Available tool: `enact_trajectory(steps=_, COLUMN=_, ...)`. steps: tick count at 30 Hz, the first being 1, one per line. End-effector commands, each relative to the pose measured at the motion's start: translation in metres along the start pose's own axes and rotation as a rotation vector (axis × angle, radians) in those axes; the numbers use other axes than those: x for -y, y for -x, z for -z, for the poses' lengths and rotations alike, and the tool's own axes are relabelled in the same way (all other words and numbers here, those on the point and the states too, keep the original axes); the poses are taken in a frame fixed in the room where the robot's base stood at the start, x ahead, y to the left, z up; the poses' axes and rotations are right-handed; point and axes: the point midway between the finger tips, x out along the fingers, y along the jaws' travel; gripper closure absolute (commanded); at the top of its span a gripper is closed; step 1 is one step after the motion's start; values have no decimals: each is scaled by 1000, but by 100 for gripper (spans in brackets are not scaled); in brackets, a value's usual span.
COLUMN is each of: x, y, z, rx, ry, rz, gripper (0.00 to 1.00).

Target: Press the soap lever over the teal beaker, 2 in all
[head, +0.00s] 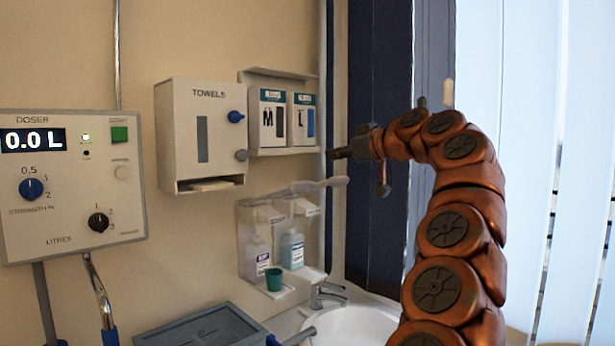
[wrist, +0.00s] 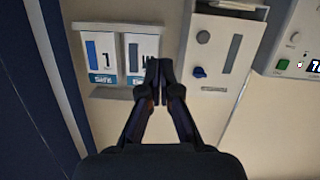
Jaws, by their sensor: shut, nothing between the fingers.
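The teal beaker (head: 273,279) stands upright on the ledge of a white wall dispenser rack (head: 249,215), in front of two bottles. The left bottle (head: 257,252) has a purple label and the right bottle (head: 292,249) holds blue liquid. Pale levers (head: 300,188) stick out from the top of the rack, above the bottles and beaker. Which lever lines up with the beaker is hard to tell. My gripper (head: 336,154) is shut and empty, higher than the levers and right of the glove boxes in the head view. Its closed fingertips show in the wrist view (wrist: 158,66); beaker and levers do not.
Glove boxes (head: 304,121) and a towel dispenser (head: 203,134) hang on the wall left of my gripper. A doser panel (head: 70,185) is at far left. A sink (head: 352,328) and grey tray (head: 205,330) lie below. Dark curtain and blinds are at right.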

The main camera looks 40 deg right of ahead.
Motion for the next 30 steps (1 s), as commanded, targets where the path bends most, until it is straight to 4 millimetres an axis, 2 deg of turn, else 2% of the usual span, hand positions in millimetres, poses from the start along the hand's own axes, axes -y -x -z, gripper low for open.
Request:
enact_trajectory(steps=8, x=1, y=-1, z=0, rx=1, ry=1, rz=2, gripper=100)
enact_trajectory(steps=13, x=1, y=-10, z=1, rx=3, ry=0, rz=5, gripper=100)
enact_trajectory(steps=30, x=2, y=-95, z=2, rx=5, ry=0, rz=3, gripper=100)
